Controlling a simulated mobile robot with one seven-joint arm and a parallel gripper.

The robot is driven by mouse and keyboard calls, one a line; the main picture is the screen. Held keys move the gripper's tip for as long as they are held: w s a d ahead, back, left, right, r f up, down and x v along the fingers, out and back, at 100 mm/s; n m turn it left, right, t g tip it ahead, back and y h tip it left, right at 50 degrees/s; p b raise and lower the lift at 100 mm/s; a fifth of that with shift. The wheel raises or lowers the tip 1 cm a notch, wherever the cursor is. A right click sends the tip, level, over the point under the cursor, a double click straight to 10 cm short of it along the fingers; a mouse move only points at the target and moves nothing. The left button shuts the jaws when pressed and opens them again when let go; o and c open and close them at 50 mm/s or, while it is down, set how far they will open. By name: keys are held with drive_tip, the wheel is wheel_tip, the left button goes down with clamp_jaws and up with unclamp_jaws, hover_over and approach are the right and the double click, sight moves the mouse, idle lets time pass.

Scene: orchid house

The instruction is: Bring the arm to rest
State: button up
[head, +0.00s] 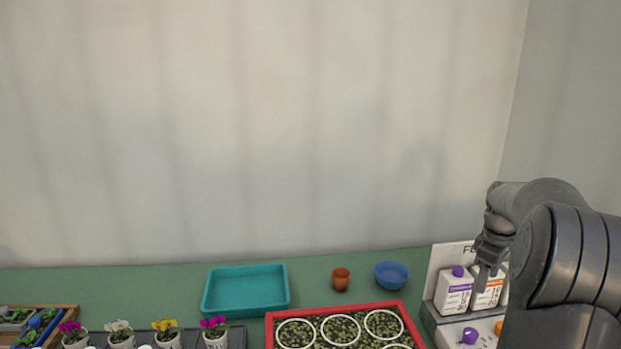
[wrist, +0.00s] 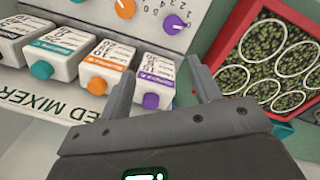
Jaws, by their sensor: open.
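My arm reaches in from the right of the head view. My gripper (head: 487,268) hangs in front of the feed mixer at the right end of the bench. In the wrist view my gripper (wrist: 160,97) is open, with nothing between its two fingers. A white bottle with a purple cap (wrist: 153,80) shows between and beyond the fingertips; I cannot tell whether a finger touches it. A bottle with an orange cap (wrist: 104,64) stands beside it.
The feed mixer panel (wrist: 180,8) has coloured knobs. A red-rimmed tray (head: 270,329) of seedlings lies left of it. A blue bowl (head: 391,274), a terracotta pot (head: 341,279) and a teal tray (head: 246,309) stand behind. Potted flowers (head: 168,334) line the front left.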

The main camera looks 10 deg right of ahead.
drive_tip(key=s+a+r+m+t, duration=0.1)
drive_tip(key=s+a+r, duration=0.2)
drive_tip(key=a, duration=0.5)
drive_tip(key=s+a+r+m+t+h, duration=0.1)
drive_tip(key=s+a+r, duration=0.2)
drive_tip(key=a, duration=0.4)
drive_tip(key=s+a+r+m, duration=0.1)
drive_tip(key=s+a+r, duration=0.1)
drive_tip(key=a, duration=0.6)
drive_tip(key=s+a+f+m+t+y, duration=0.1)
drive_tip(key=s+a+f+m+t, duration=0.2)
drive_tip(key=s+a, duration=0.9)
drive_tip(key=s, duration=0.3)
drive_tip(key=shift+s+a+f+m+y, duration=0.15)
drive_tip(key=shift+s+a+m+y, duration=0.05)
drive_tip(key=shift+s+m+y, duration=0.1)
